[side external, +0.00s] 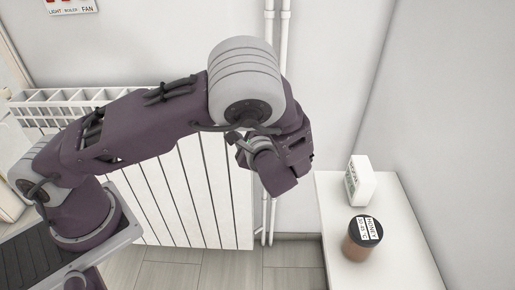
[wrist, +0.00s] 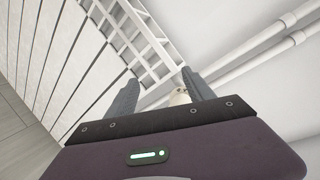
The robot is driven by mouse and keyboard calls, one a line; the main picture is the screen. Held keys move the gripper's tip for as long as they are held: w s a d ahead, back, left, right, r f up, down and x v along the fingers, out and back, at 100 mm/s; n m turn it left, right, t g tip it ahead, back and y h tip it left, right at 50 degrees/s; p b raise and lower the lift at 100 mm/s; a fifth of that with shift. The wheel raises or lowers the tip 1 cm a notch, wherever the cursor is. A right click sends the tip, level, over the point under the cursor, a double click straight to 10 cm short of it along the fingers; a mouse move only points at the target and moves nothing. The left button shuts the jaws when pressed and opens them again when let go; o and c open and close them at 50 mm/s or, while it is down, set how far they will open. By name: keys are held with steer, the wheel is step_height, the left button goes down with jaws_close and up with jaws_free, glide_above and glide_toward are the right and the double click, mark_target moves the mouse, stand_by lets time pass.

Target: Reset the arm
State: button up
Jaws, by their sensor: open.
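My arm reaches from the left of the side external view, bends at a grey elbow, and its end hangs in front of the wall near the radiator. In the side external view my gripper's fingers are hard to make out against the arm's end. In the wrist view my gripper (wrist: 159,88) shows two dark grey fingers set wide apart, with nothing held. A small pale round thing (wrist: 180,98) shows near the right finger; I cannot tell what it is.
A white radiator (side external: 190,195) stands behind my arm, with white pipes (side external: 283,40) to its right. A white table (side external: 335,205) at right carries a white box (side external: 360,181) and a brown jar with a dark lid (side external: 361,246). Floor shows below.

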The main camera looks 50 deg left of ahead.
steer(key=s+a+r+n+g+h, duration=0.1)
steer(key=s+r+n+g+h, duration=0.25)
steer(key=s, duration=0.25)
steer(key=s+a+r+n+g+h, duration=0.2)
steer(key=s+r+n+g+h, duration=0.15)
steer(key=s, duration=0.35)
steer(key=s+d+r+n+t+h, duration=0.4)
steer(key=s+d+r, duration=0.4)
steer(key=s, duration=0.4)
steer(key=r+t+h, duration=0.1)
steer(key=h, duration=0.1)
steer(key=shift+s+d+r+n+t+h, duration=0.2)
steer(key=shift+d+r+n+t+h, duration=0.1)
steer(key=shift+r+h, duration=0.1)
